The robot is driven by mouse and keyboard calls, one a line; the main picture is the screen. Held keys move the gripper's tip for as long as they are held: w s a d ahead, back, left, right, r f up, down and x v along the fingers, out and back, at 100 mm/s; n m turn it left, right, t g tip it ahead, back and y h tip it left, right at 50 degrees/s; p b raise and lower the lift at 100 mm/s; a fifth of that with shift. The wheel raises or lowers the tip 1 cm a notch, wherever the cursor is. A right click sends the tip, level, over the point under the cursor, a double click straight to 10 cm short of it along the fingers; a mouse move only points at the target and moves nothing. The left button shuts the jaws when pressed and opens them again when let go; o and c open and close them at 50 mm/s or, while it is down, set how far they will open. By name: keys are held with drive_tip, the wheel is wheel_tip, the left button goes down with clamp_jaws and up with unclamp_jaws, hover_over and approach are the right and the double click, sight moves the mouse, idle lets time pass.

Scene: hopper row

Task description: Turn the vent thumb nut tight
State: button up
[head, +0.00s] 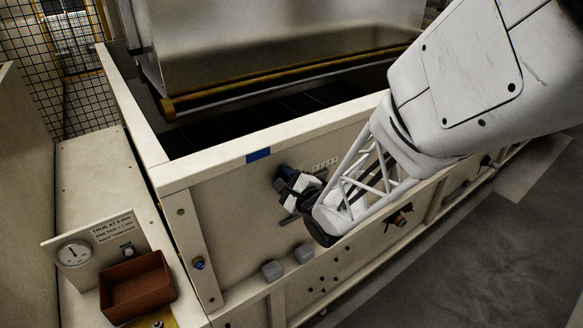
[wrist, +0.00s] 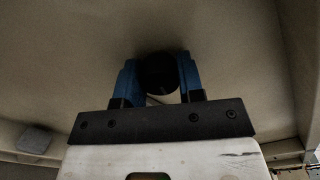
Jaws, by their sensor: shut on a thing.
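My gripper (head: 290,187) is at the front panel of the hopper box in the head view, left of my white lattice forearm. In the wrist view its two blue fingers (wrist: 157,84) stand on either side of a dark round knob, which I take to be the vent thumb nut (wrist: 157,70). The fingers are shut on it, one at each side. The nut sits against the pale panel. In the head view the fingers and wrist mostly hide the nut, and its turn angle cannot be read.
Two grey blocks (head: 272,270) stick out below my gripper. A dark fitting with an orange part (head: 399,217) is to the right. A red-brown bin (head: 137,287) and a dial gauge (head: 74,254) stand at lower left. The floor at right is clear.

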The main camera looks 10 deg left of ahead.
drive_tip(key=shift+m, duration=0.8)
drive_tip(key=o, duration=0.9)
drive_tip(key=shift+v, duration=3.9)
